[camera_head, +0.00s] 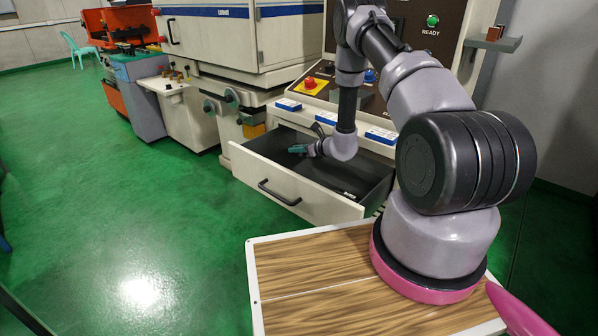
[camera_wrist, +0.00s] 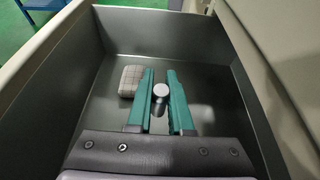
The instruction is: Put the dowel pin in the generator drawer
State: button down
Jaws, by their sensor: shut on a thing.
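The generator drawer (camera_head: 248,171) is pulled open in the head view, with its dark inside showing. In the wrist view its dark walls (camera_wrist: 150,35) surround my gripper (camera_wrist: 160,90). My gripper's green fingers are shut on the dowel pin (camera_wrist: 160,91), a short grey metal cylinder whose round end faces the camera. In the head view my gripper (camera_head: 300,150) is at the drawer's opening, toward its left end, and the pin cannot be made out there. I cannot tell whether the pin touches the drawer floor.
A grey checked block (camera_wrist: 131,80) lies in the drawer just left of the fingers. The drawer floor to the right of them (camera_wrist: 212,95) is bare. A wood-patterned board (camera_head: 300,265) is in front of the drawer. A red emergency button (camera_head: 310,83) sits on the panel above.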

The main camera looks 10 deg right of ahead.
aim_at(297, 170)
notch_tip(297, 170, down, 9)
jog(key=shift+f, duration=0.2)
jog(key=shift+f, duration=0.1)
jog(key=c, duration=0.8)
grip_release()
jog(key=v, duration=0.7)
jog(key=shift+s+d, duration=0.2)
jog(key=shift+s, duration=0.05)
jog(key=shift+w+r, duration=0.1)
jog(key=shift+r, duration=0.15)
